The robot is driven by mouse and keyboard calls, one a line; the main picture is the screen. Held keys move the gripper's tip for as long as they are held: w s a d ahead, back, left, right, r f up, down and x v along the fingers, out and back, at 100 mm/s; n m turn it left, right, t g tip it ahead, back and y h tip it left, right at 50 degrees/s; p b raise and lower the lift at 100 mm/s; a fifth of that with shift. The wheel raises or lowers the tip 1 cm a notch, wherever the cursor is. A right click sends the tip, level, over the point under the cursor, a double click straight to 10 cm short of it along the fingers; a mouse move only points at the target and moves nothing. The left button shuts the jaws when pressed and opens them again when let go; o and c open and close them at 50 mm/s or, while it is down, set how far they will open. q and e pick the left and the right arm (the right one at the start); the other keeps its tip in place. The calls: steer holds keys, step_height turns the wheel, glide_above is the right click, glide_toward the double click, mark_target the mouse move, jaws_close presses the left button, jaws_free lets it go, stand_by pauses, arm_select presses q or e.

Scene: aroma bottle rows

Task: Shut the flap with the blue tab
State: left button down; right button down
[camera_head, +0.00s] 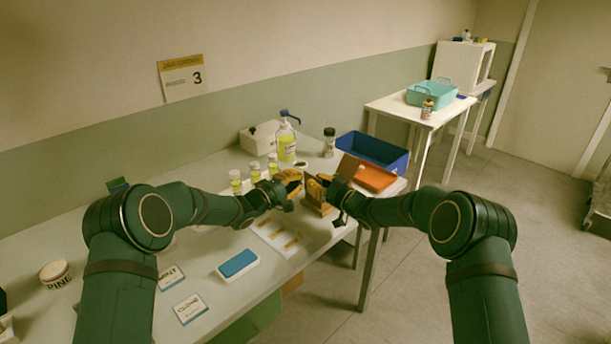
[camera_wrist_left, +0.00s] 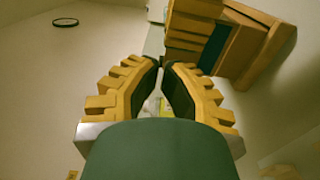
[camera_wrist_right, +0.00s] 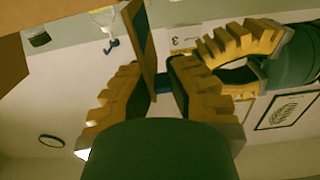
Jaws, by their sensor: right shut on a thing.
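A small brown wooden piece (camera_head: 313,205) stands at the bench's front edge between my grippers. In the right wrist view it shows as a thin upright brown panel (camera_wrist_right: 142,50). The blue tab (camera_wrist_right: 172,82) shows between the fingers of my right gripper (camera_wrist_right: 160,78), which is shut on it. In the left wrist view the brown piece (camera_wrist_left: 245,45) is at the upper right, beside my right fingers. My left gripper (camera_wrist_left: 160,66) has its tips together, with nothing visible held, just left of the panel. In the head view the grippers hide much of the piece.
An orange tray (camera_head: 376,177) and a blue bin (camera_head: 375,150) stand just right. Yellow-green bottles (camera_head: 255,172) and a pump bottle (camera_head: 286,143) stand behind my left gripper. A white card (camera_head: 276,238) and a blue-topped pad (camera_head: 238,264) lie in front.

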arm_select(q)
steer(key=shift+x, duration=2)
arm_select(e)
steer(key=shift+f, duration=0.1)
steer(key=shift+a, duration=0.1)
arm_select(q)
steer(key=shift+w+d+r+g+y, duration=0.1)
steer(key=shift+w+d+g+y, duration=0.2)
steer(key=shift+w+d, duration=0.2)
arm_select(e)
steer(key=shift+a, duration=0.1)
steer(key=shift+s, duration=0.1)
steer(key=c, duration=1)
jaws_free()
steer(key=shift+o, duration=0.2)
